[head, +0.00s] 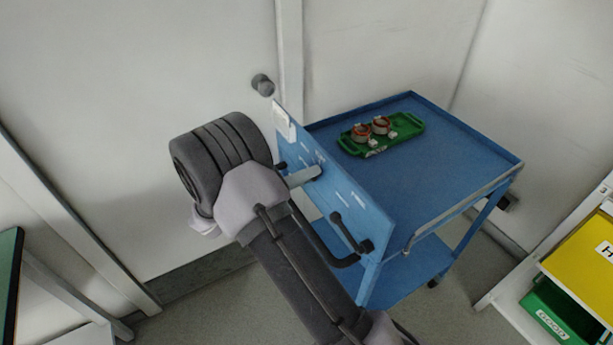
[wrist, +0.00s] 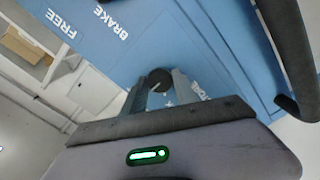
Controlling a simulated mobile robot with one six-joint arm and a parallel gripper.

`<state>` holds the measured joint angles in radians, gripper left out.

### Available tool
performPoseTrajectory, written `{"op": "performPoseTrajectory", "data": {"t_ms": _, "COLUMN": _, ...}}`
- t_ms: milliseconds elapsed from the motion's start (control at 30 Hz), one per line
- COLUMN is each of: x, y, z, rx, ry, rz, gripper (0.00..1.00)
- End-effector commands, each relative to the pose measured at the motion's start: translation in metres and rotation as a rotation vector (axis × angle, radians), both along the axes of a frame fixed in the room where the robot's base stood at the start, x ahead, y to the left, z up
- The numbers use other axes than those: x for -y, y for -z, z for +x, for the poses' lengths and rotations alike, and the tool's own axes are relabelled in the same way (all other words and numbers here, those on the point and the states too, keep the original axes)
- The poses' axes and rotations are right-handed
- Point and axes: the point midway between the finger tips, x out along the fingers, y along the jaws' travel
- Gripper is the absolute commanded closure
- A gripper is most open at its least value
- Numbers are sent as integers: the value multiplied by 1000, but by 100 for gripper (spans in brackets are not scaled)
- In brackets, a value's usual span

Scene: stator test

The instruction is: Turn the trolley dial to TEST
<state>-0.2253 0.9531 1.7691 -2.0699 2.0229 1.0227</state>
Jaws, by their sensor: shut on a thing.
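The blue trolley (head: 440,165) stands right of my arm, its upright side panel (head: 345,200) facing my gripper. In the wrist view the dial (wrist: 158,78) is a small dark round knob with a pale pointer line, on the blue panel. My gripper (wrist: 158,88) is shut on the dial, one grey finger on each side. In the head view the gripper (head: 305,177) reaches the panel's middle and mostly hides the dial. White words near the dial are partly covered by the fingers; I cannot read TEST. FREE and BRAKE show farther up the panel.
A green tray (head: 405,125) with two copper-wound stators (head: 381,125) sits on the trolley top. A black lever (head: 347,232) sticks out of the panel below my gripper. A dark curved bar (wrist: 290,55) shows close at the wrist view's right. Yellow and green bins (head: 555,310) stand at lower right.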

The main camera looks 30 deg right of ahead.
Motion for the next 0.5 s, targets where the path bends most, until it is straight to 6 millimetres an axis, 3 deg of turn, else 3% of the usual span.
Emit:
{"op": "performPoseTrajectory", "data": {"t_ms": 267, "x": 0, "y": 0, "z": 0, "rx": 1, "ry": 0, "rz": 0, "gripper": 100}}
{"op": "performPoseTrajectory", "data": {"t_ms": 300, "x": 0, "y": 0, "z": 0, "rx": 1, "ry": 0, "rz": 0, "gripper": 60}}
{"op": "performPoseTrajectory", "data": {"t_ms": 367, "x": 0, "y": 0, "z": 0, "rx": 1, "ry": 0, "rz": 0, "gripper": 48}}
{"op": "performPoseTrajectory", "data": {"t_ms": 500, "x": 0, "y": 0, "z": 0, "rx": 1, "ry": 0, "rz": 0, "gripper": 47}}
